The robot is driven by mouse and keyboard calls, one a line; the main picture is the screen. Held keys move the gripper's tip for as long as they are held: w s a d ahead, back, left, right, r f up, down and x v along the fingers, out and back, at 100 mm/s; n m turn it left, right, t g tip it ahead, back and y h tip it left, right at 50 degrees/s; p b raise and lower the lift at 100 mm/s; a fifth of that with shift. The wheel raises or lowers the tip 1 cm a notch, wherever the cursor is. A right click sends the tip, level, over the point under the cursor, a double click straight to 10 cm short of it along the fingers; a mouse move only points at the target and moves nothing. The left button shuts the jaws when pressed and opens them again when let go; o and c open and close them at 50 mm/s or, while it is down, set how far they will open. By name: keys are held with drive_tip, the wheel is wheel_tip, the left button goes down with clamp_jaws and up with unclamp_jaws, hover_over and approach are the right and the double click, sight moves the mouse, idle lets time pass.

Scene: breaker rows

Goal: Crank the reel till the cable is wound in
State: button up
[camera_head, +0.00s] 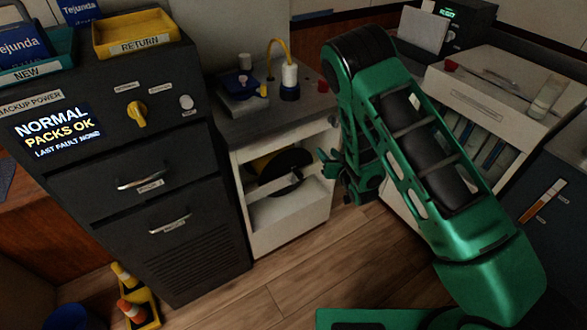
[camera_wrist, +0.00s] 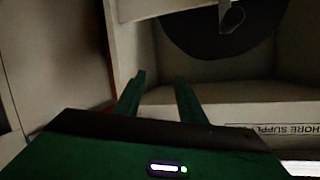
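The reel shows as a black disc (camera_head: 296,160) inside the open front of a white cabinet (camera_head: 262,238), with a pale bar (camera_head: 272,186) across it. Some yellow, perhaps cable, shows at its left edge. In the wrist view the black disc (camera_wrist: 205,42) is at the top, with a small grey piece (camera_wrist: 232,19) on its face that may be the crank. My gripper (camera_head: 326,160) is at the right side of the cabinet opening. In the wrist view its two green fingers (camera_wrist: 158,84) are apart with nothing between them, below and left of the disc.
A dark backup power cabinet (camera_head: 135,170) stands left, with drawer handles and a yellow knob. A yellow cable (camera_head: 278,43) and a plug stand on the counter above the reel. Orange-and-white cones (camera_head: 130,308) are on the floor.

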drive_tip(key=s+a+f+n+y, duration=0.1)
drive_tip(key=s+a+f+y, duration=0.1)
drive_tip(key=s+a+f, duration=0.15)
drive_tip(key=n+t+y, duration=0.1)
drive_tip(key=y, duration=0.2)
approach(294, 169)
drive_tip(key=shift+w+f, duration=0.5)
drive_tip(key=shift+w, duration=0.15)
drive_tip(key=x, duration=1)
drive_tip(key=shift+w+a+r, duration=0.1)
drive_tip(key=shift+w+a, duration=0.1)
drive_tip(key=shift+w, duration=0.05)
clamp_jaws()
